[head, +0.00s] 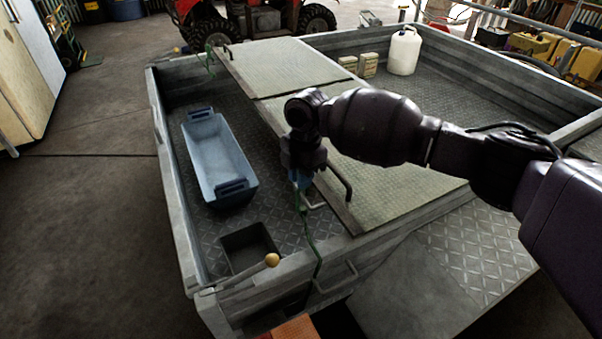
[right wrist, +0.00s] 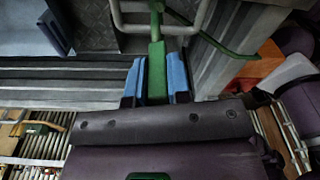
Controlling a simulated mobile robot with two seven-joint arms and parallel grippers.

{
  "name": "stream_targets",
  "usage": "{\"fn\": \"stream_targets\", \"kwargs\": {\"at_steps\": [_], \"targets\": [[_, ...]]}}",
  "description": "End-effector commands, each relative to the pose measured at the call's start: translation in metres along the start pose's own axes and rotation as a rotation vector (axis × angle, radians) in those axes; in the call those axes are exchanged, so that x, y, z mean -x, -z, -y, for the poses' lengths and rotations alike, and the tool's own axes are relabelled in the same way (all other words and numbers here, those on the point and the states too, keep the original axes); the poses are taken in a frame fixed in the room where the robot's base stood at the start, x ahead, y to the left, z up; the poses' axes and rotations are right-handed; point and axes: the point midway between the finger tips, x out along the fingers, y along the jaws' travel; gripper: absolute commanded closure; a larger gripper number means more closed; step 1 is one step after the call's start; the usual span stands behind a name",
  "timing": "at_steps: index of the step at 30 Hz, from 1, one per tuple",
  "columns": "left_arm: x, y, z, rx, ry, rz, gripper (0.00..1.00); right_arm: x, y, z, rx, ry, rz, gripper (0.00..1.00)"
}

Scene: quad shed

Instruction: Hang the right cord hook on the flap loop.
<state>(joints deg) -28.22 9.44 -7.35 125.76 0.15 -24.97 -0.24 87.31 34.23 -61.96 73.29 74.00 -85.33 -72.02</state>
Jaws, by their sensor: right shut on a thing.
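My right gripper (head: 300,180) is above the near end of the cargo bed, beside the flap (head: 385,185). In the right wrist view its blue fingers (right wrist: 157,82) are shut on the green cord hook (right wrist: 157,70). A pale metal loop (head: 314,206) shows just below the gripper; the right wrist view also shows it (right wrist: 128,27), just beyond the fingertips. The hook's far end overlaps the loop there; I cannot tell whether it is around it. The green cord (head: 309,235) hangs from the gripper to the bed's near wall. My left gripper is out of view.
A dark bent handle (head: 347,185) stands at the flap's edge, close to the gripper. A blue tub (head: 238,155) lies in the bed on the left. Another green cord (head: 210,62) is at the far end. A white jug (head: 404,50) stands at the back right.

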Motion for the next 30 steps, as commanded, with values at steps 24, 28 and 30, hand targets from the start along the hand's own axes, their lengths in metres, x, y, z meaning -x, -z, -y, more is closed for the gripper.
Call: {"fn": "stream_targets", "kwargs": {"at_steps": [24,28,30], "targets": [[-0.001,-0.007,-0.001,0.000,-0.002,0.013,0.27,-0.017,-0.001,0.000,0.000,0.000,-0.001,1.00],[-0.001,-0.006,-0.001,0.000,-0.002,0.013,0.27,-0.017,-0.001,0.000,0.000,-0.001,0.000,0.71],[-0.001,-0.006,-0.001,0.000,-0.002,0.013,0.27,-0.017,-0.001,0.000,0.000,-0.001,0.000,0.61]]}}
